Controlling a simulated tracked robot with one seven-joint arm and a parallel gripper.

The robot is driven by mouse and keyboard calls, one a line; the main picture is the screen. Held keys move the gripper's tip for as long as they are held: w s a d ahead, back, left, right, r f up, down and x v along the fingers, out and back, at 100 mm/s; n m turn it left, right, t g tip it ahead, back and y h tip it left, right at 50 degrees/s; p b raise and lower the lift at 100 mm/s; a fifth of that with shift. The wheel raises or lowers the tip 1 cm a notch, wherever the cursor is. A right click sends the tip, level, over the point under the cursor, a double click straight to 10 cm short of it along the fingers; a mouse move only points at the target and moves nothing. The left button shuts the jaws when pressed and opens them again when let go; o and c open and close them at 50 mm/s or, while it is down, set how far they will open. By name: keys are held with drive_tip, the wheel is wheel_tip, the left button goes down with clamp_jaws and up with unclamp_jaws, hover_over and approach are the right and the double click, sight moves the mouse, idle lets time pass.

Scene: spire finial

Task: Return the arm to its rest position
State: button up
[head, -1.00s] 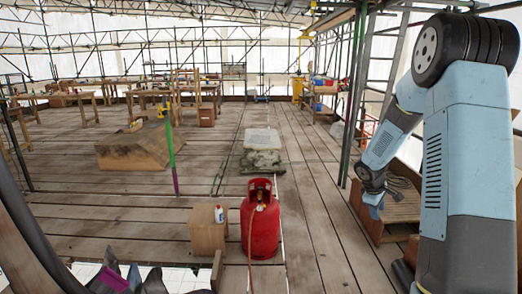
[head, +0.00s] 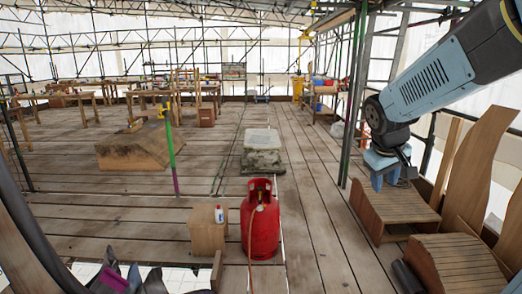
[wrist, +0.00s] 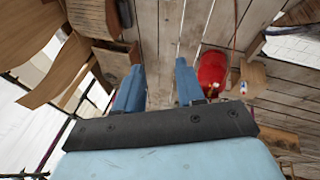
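My gripper (wrist: 158,82) shows in the wrist view as two blue fingers standing apart. Only floor planks show between them, and it holds nothing. In the head view my arm comes in from the upper right and slopes down to the left. Its blue end (head: 383,162) hangs in front of the right side, over or near a slatted wooden box.
The slatted box (head: 393,208) and curved wooden boards (head: 480,165) stand at right. A green scaffold pole (head: 354,100) is just left of my arm. A red gas cylinder (head: 261,225) stands beside a small wooden block (head: 207,238). The plank floor (head: 315,205) between is clear.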

drive_tip(key=s+a+r+m+t+y, duration=0.1)
drive_tip(key=s+a, duration=0.2)
drive_tip(key=s, duration=0.5)
drive_tip(key=s+a+r+m+y, duration=0.1)
drive_tip(key=s+a+r+y, duration=0.1)
drive_tip(key=s+a, duration=0.2)
drive_tip(key=s, duration=0.3)
drive_tip(key=shift+s+a+r+m+t, duration=0.15)
drive_tip(key=shift+s+r+m+t, duration=0.15)
drive_tip(key=shift+s+t, duration=0.1)
